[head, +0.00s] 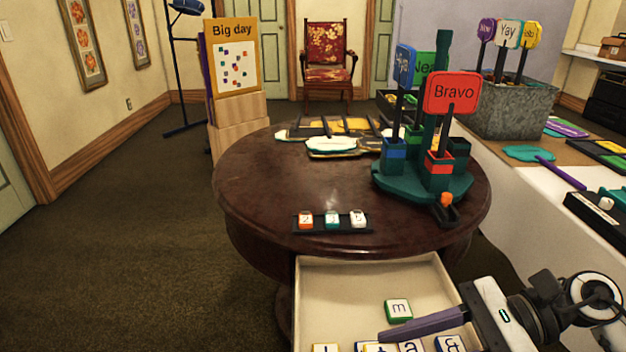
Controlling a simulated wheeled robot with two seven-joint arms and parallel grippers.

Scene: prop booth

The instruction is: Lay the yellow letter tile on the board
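An open cream drawer (375,285) juts from the round table. In it lies a green-edged tile (398,307) marked "m". Several white-faced letter tiles along the frame's bottom edge are cut off, including an "a" tile (411,347) and an "&" tile (450,344). Some edges there look yellowish, but I cannot tell which is the yellow tile. A black strip (326,230) on the table holds an orange, a teal and a white tile. My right gripper (385,336) is low over the drawer, its purple finger beside the "m" tile. Its opening is unclear. My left gripper is out of view.
A green stand (410,186) with upright signs, including red "Bravo" (453,92), occupies the table's right side. Flat pieces (332,146) lie at its back. The table's left (255,190) is clear. A "Big day" board (233,62) stands behind. A side table (540,205) is right.

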